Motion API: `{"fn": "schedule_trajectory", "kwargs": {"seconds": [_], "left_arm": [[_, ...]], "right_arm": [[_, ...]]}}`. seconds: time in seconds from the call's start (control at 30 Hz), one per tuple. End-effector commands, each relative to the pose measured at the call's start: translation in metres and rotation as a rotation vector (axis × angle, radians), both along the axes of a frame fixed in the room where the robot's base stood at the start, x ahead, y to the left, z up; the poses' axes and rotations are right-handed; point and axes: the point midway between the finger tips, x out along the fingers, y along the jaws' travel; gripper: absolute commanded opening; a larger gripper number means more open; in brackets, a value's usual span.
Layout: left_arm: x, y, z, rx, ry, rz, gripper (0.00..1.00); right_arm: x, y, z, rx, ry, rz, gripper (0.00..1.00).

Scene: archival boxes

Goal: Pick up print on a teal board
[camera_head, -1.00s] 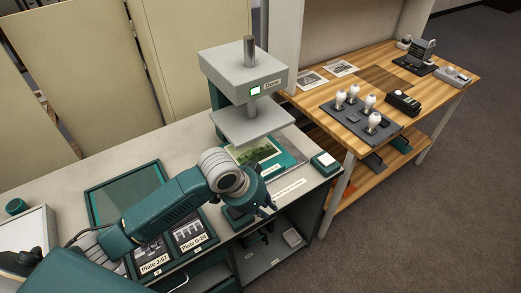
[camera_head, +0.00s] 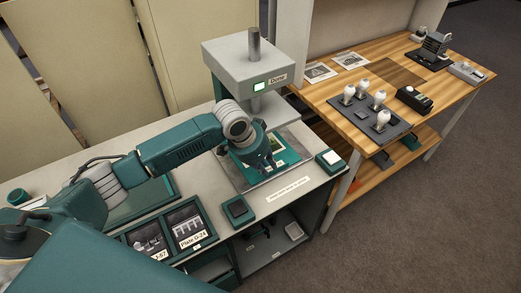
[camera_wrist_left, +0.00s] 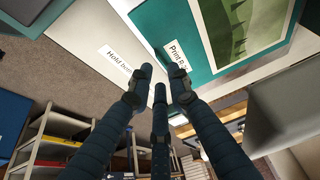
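The print on a teal board (camera_head: 290,149) lies flat on the grey bed of the press, partly hidden by my left arm. In the left wrist view, the teal board (camera_wrist_left: 205,50) shows a green picture and a white label starting "Print". My left gripper (camera_head: 266,166) is over the front part of the board. In the left wrist view, its three dark fingers (camera_wrist_left: 160,78) are apart with nothing between them, their tips close to the board's labelled edge. Whether they touch it I cannot tell. My right gripper is not in view.
The press (camera_head: 250,60), with a "Done" label and a lit green screen, stands above the bed with its plate raised. A teal-edged box (camera_head: 329,161) is to the right. Framed plates (camera_head: 185,227) lie to the left. A wooden bench (camera_head: 400,85) with bulbs stands beyond.

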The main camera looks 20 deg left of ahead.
Motion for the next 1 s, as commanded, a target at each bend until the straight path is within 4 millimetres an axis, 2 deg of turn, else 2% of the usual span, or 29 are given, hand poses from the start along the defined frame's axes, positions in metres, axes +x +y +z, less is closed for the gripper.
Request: {"fn": "schedule_trajectory", "kwargs": {"seconds": [0.2, 0.33, 0.57, 0.63, 0.67, 1.0], "left_arm": [[0.011, -0.007, -0.030, -0.001, 0.003, 0.001, 0.18], [0.014, -0.009, -0.039, 0.001, 0.001, 0.000, 0.18], [0.014, -0.009, -0.040, 0.000, 0.000, -0.001, 0.18], [0.014, -0.009, -0.040, 0.000, 0.000, -0.001, 0.04], [0.014, -0.009, -0.040, 0.000, 0.000, -0.001, 0.00], [0.015, -0.009, -0.039, 0.000, -0.001, 0.000, 0.00]], "right_arm": [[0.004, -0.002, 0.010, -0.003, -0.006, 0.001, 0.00], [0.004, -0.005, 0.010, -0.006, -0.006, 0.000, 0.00], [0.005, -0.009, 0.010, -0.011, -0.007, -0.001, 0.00], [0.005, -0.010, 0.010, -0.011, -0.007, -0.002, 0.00], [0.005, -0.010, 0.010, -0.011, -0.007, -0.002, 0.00], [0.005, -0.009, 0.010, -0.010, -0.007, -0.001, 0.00]]}}
